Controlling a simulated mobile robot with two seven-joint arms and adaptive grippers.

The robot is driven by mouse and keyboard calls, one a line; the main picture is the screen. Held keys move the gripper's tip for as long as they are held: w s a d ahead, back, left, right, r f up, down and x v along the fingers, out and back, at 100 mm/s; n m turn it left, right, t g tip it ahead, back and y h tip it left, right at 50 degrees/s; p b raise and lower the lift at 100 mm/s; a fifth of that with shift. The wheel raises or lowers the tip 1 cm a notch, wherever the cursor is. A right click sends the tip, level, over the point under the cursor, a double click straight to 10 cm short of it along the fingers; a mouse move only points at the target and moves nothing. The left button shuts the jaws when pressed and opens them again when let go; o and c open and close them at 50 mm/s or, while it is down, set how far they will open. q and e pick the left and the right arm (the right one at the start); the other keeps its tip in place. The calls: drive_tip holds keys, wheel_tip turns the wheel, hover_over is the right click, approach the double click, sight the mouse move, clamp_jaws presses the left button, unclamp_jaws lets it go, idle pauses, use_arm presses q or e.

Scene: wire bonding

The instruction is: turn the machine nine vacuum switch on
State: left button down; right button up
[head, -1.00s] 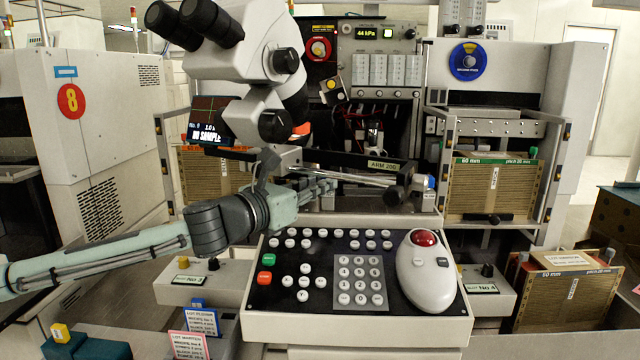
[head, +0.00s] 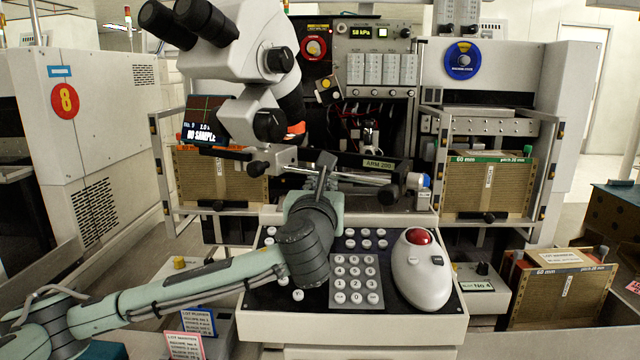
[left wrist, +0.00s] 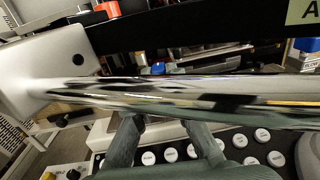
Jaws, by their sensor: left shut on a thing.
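The machine with a "No. 9" screen (head: 203,121) stands in front of me. I cannot tell which part is the vacuum switch. My left gripper (head: 325,165) is at the chrome bar (head: 358,178) below the microscope, far below that panel. In the left wrist view, its two fingers (left wrist: 163,125) are apart, with tips against or behind the chrome bar (left wrist: 200,95). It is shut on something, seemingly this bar. My right gripper is not in view.
The microscope (head: 250,75) overhangs the workspace at the left. Brown magazines (head: 487,187) stand at the right. A machine marked 8 (head: 65,100) is at the left.

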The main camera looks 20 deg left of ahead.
use_arm(q)
drive_tip(key=shift+n+y, duration=0.4)
drive_tip(key=shift+y, duration=0.2)
drive_tip(key=shift+r, duration=0.1)
drive_tip(key=c, duration=1.5)
unclamp_jaws()
drive_tip(key=shift+w, duration=0.1)
drive_tip(key=shift+c, duration=0.2)
drive_tip(key=shift+d, duration=0.1)
drive_tip(key=v, duration=1.2)
